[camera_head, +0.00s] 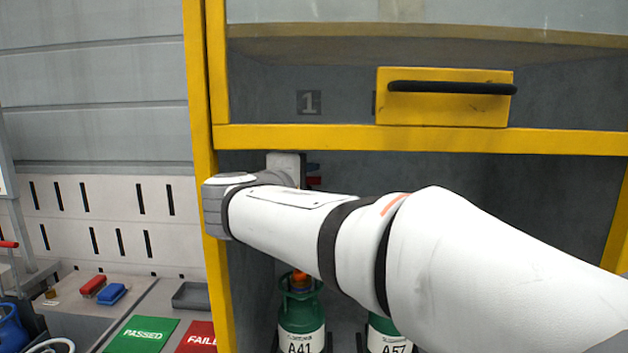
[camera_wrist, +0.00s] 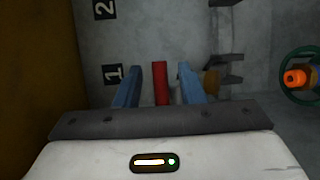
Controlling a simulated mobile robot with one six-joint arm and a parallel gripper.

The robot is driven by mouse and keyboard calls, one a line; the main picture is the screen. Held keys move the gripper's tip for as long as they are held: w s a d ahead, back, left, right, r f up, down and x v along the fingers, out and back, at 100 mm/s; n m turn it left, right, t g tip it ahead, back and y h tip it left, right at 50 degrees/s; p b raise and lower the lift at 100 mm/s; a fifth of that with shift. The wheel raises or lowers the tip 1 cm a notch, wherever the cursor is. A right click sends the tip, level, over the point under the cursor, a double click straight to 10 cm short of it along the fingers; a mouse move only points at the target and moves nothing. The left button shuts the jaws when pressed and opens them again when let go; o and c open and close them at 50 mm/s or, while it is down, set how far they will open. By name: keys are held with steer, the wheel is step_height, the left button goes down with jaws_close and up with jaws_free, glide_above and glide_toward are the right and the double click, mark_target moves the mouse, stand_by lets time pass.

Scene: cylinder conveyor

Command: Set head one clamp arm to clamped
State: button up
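A red bar (camera_wrist: 160,83), which looks like head one's clamp arm, shows in the wrist view near the plate marked 1 (camera_wrist: 112,74). My gripper (camera_wrist: 159,88) is open, with one blue finger on each side of the red bar. A gap shows between the bar and each finger, so it does not look gripped. In the head view only a small piece of the red bar (camera_head: 314,181) shows beside a blue fingertip, below the number 1 plate (camera_head: 309,102). My arm hides the rest, and I cannot tell the clamp's position.
A yellow-framed guard with a black handle (camera_head: 452,87) spans above my arm. Green cylinders A41 (camera_head: 301,325) and A57 (camera_head: 384,330) stand below. An orange valve (camera_wrist: 297,77) is at the right of the wrist view. A yellow post (camera_head: 207,170) stands close by my arm's bend.

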steer(key=shift+x, duration=0.85)
steer(key=shift+c, duration=0.6)
jaws_close()
steer(key=shift+a, duration=0.1)
